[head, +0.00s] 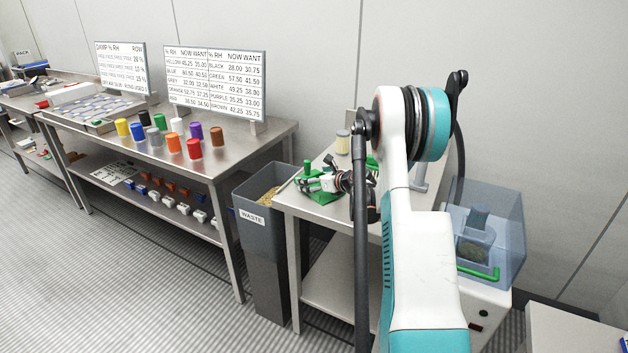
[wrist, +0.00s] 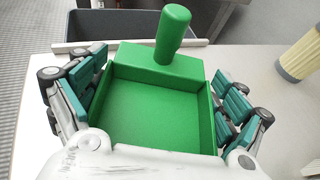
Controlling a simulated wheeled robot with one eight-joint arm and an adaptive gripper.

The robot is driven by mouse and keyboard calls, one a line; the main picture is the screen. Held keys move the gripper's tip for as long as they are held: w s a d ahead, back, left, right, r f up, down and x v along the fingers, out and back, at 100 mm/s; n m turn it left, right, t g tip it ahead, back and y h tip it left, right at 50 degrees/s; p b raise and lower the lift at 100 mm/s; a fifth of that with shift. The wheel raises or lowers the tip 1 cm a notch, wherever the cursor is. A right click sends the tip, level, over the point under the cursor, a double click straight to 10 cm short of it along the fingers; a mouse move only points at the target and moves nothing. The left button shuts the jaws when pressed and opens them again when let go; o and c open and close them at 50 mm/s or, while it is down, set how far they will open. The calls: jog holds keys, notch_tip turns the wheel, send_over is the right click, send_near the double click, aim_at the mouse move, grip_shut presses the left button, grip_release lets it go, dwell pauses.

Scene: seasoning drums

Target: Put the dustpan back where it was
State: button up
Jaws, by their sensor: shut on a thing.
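The green dustpan (wrist: 155,110) lies between the fingers of my gripper (wrist: 155,104) in the wrist view, with its upright handle (wrist: 173,35) at the far side. Its tray looks empty. The fingers press on its left and right sides. In the head view my gripper (head: 321,182) holds the dustpan (head: 307,168) over the left part of the small steel table (head: 298,206), near the waste bin. I cannot tell whether the dustpan touches the table top. My arm hides part of the table.
The grey waste bin (head: 250,198), holding tan crumbs, stands left of the table. A cream container (head: 343,142) stands at the back. Another green thing (head: 372,162) is partly hidden by my arm. A clear-covered machine (head: 485,235) is at right; coloured drums (head: 174,142) stand on the left bench.

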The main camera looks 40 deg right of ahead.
jog(key=o, duration=0.9)
jog(key=shift+f, duration=0.1)
jog(key=shift+c, duration=0.2)
jog(key=shift+s+r, duration=0.2)
jog(key=shift+r, duration=0.1)
jog(key=p+v, duration=0.3)
jog(key=v, duration=0.8)
jog(key=shift+s+r, duration=0.1)
jog(key=shift+s, duration=0.15)
